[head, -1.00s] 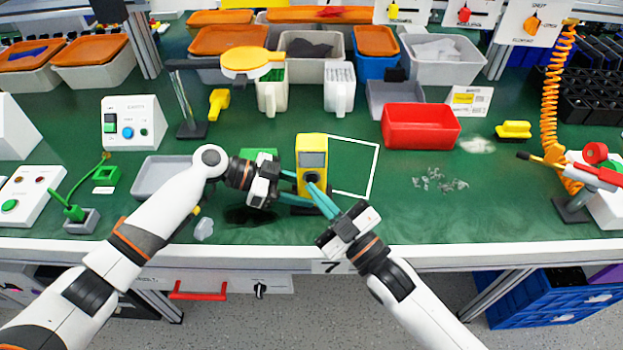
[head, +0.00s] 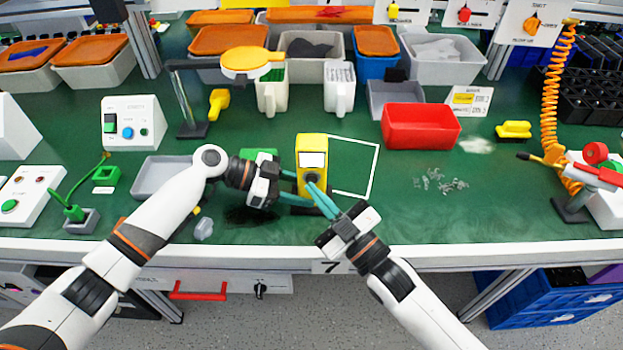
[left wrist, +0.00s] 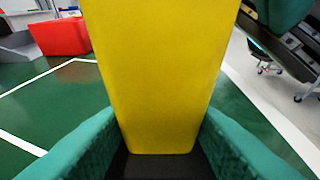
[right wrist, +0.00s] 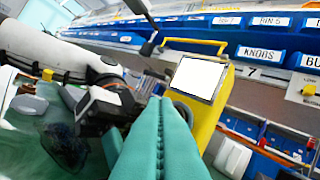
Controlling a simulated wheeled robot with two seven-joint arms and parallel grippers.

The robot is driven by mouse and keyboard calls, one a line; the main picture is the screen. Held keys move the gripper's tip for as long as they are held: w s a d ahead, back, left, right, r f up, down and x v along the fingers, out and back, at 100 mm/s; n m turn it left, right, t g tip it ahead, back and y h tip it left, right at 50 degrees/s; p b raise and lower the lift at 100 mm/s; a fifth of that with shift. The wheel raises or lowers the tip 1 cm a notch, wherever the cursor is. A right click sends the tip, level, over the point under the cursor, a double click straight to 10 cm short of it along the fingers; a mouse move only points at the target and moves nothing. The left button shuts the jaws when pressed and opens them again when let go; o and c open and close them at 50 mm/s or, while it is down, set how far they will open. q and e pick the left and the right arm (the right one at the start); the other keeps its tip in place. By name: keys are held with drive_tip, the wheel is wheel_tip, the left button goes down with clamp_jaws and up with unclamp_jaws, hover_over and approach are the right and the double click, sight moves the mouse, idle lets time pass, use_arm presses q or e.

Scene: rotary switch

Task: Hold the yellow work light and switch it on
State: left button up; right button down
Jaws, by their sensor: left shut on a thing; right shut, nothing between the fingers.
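The yellow work light (head: 312,148) stands upright on the green bench, near its front edge. Its front panel (head: 313,160) shows bright white, also in the right wrist view (right wrist: 199,78). My left gripper (head: 291,189) is shut on the light's body from the left; the yellow body (left wrist: 165,75) fills the space between its fingers in the left wrist view. My right gripper (head: 311,186) is shut with its fingers together, and its tips are at the dark knob below the panel. The fingers hide most of the knob, and I cannot tell whether they touch it.
A white outlined square (head: 376,165) lies on the bench right of the light. A red bin (head: 421,138) stands behind it to the right. A grey tray (head: 160,187) lies left, behind my left arm.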

drive_tip(key=s, duration=0.6)
idle(0.5)
use_arm(q)
drive_tip(key=o, duration=1.1)
